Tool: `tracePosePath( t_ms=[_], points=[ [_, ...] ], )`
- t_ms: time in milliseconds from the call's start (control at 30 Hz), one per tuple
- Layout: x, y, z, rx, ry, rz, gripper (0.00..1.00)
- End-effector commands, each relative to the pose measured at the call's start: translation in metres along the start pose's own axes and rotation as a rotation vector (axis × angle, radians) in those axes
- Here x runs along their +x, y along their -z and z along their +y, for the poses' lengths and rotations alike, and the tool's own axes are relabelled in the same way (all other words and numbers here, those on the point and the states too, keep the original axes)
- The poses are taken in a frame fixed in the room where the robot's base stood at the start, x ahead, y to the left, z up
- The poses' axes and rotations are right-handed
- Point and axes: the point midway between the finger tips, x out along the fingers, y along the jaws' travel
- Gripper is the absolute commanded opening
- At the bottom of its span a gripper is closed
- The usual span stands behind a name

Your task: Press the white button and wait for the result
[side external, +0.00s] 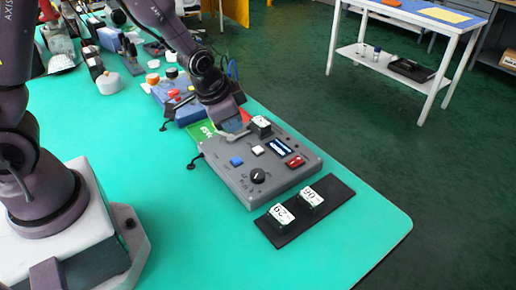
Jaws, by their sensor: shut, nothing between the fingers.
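The white button (258,150) is a small square on top of the grey control box (222,178), between a blue button (236,161) and a small dark display (281,145). Nothing covers it. My gripper (240,134) is shut and empty over the back edge of the box, behind the white button and apart from it. A dark block with a white top (261,125) sits at the back of the box, just right of my fingertips. I cannot read the display.
A black tray (337,194) with two numbered blocks lies in front. A blue device (184,108) and a green piece (203,130) are behind. The table's right front corner is clear.

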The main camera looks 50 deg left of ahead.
Motion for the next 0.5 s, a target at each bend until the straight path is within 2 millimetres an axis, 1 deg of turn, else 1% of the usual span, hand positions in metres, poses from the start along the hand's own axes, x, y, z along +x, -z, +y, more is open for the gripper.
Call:
tracePosePath(
  t_ms=[33, 100, 167, 233, 300, 400, 500],
  points=[
    [0.018, 0.003, -0.003, 0.046, 0.021, 0.026, 0.0],
    [0.034, 0.014, -0.01, 0.116, 0.064, 0.09, 0.0],
    [0.04, 0.025, -0.016, 0.17, 0.105, 0.148, 0.0],
    [0.04, 0.039, -0.024, 0.222, 0.153, 0.217, 0.0],
    [0.034, 0.052, -0.03, 0.264, 0.197, 0.278, 0.0],
    [0.03, 0.061, -0.033, 0.307, 0.235, 0.323, 0.0],
    [0.029, 0.064, -0.035, 0.333, 0.251, 0.338, 0.0]
  ],
)
